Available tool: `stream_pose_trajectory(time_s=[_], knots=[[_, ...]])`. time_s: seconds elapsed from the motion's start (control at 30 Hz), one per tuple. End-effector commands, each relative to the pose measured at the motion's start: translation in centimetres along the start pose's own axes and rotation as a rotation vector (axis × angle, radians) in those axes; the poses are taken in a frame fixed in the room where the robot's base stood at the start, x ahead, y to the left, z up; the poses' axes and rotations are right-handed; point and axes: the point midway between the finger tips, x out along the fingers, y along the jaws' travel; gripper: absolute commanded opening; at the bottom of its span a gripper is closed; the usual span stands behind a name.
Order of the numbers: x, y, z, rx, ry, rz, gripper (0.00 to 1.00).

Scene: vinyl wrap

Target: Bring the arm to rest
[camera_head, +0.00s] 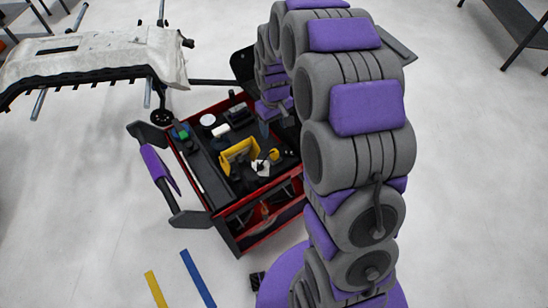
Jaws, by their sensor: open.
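My grey and purple arm rises from its purple base at the bottom of the head view, up the right of centre to the top edge. Its far part bends over and hangs down behind the near links. My gripper (272,118) is at the low end of that far part, over the right back side of the red tool cart (243,243). It is small and partly hidden by my arm. Its jaws are open, and I see nothing held in them.
The cart's black top holds a yellow tool (238,154), a white roll (207,120) and several small items. A whitish bumper (100,55) lies on a stand at upper left. Blue (198,279) and yellow (156,289) strips are at the bottom.

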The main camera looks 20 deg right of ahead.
Motion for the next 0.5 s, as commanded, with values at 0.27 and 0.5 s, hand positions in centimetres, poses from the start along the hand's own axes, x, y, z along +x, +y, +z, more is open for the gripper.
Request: stream_pose_trajectory(time_s=[0.27,0.5], knots=[[-2.8,-0.1,0.0,0.0,-0.001,-0.001,0.61],[-5.9,-1.4,3.3,0.033,-0.014,-0.006,0.61]])
